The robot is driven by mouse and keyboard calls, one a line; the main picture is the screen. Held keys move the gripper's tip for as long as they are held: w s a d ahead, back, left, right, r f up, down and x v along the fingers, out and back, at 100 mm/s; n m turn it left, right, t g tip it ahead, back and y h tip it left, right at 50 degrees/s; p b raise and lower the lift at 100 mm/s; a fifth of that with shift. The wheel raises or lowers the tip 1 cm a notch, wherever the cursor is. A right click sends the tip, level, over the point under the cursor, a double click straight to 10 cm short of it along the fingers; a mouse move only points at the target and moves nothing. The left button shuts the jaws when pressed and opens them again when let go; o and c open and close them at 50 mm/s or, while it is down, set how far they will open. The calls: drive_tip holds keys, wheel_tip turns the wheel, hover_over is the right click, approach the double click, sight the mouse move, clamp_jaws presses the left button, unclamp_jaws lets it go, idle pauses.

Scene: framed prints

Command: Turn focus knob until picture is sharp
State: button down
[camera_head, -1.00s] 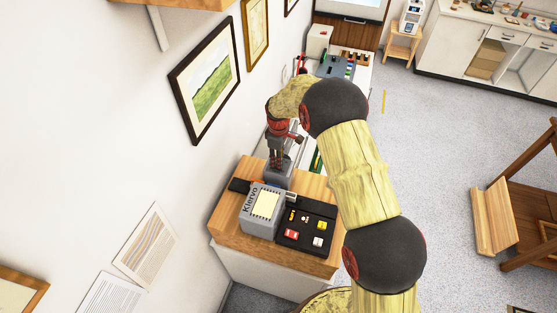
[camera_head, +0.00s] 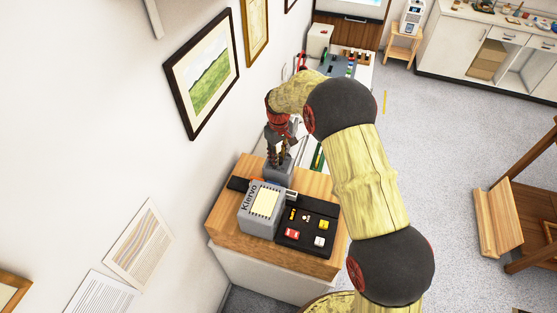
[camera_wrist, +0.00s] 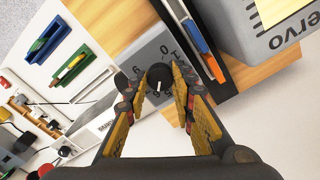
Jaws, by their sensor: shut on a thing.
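The focus knob (camera_wrist: 159,77) is a dark round knob with a white pointer line, on a grey box (camera_wrist: 150,52) with printed digits around it, seen in the wrist view. My gripper (camera_wrist: 158,92) has its two yellow-padded fingers on either side of the knob, shut on it. In the head view my gripper (camera_head: 279,152) points down at the grey box (camera_head: 278,171) at the back of the wooden-topped cabinet. The knob is hidden in the head view. No picture that the knob sharpens can be made out.
A grey box labelled "Kiervo" (camera_head: 262,207) and a black tray (camera_head: 307,228) with small coloured items stand close in front on the wooden top (camera_head: 228,233). A framed landscape (camera_head: 203,77) hangs on the wall at left. Open floor (camera_head: 440,140) lies to the right.

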drive_tip(key=shift+m+b, duration=0.75)
drive_tip(key=shift+m, duration=1.15)
drive_tip(key=c, duration=1.6)
unclamp_jaws()
drive_tip(key=shift+o, duration=0.5)
wheel_tip(320, 180, up, 12)
drive_tip(key=shift+w, duration=0.15)
